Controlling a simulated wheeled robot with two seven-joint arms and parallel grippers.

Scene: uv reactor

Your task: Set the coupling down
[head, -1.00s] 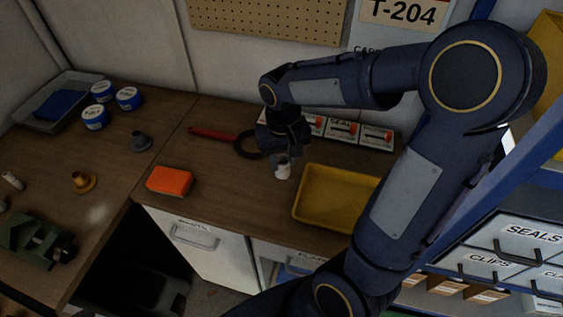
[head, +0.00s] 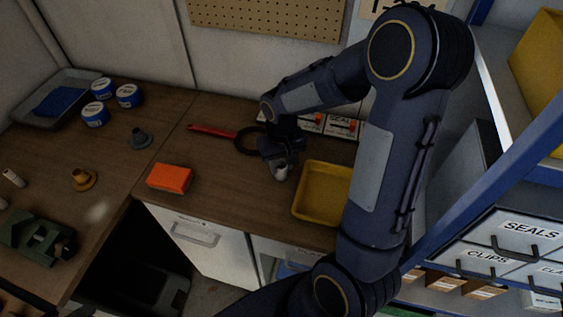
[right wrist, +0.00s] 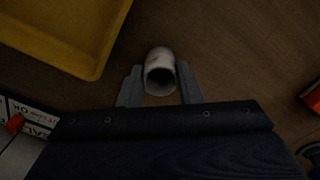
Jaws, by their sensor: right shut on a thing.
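The coupling (right wrist: 159,68) is a short whitish hollow cylinder. In the right wrist view it sits between the two fingers of my right gripper (right wrist: 160,88), which is shut on it, with its open end facing the camera. In the head view my right gripper (head: 279,160) is over the wooden bench, left of the yellow tray, and the coupling (head: 281,173) shows pale at its tip, low over the bench. I cannot tell whether the coupling touches the bench top. My left gripper is in no view.
The yellow tray (head: 299,207) lies close to the right of the gripper. An orange box (head: 169,178) stands to the left, with clear bench (head: 225,185) between.

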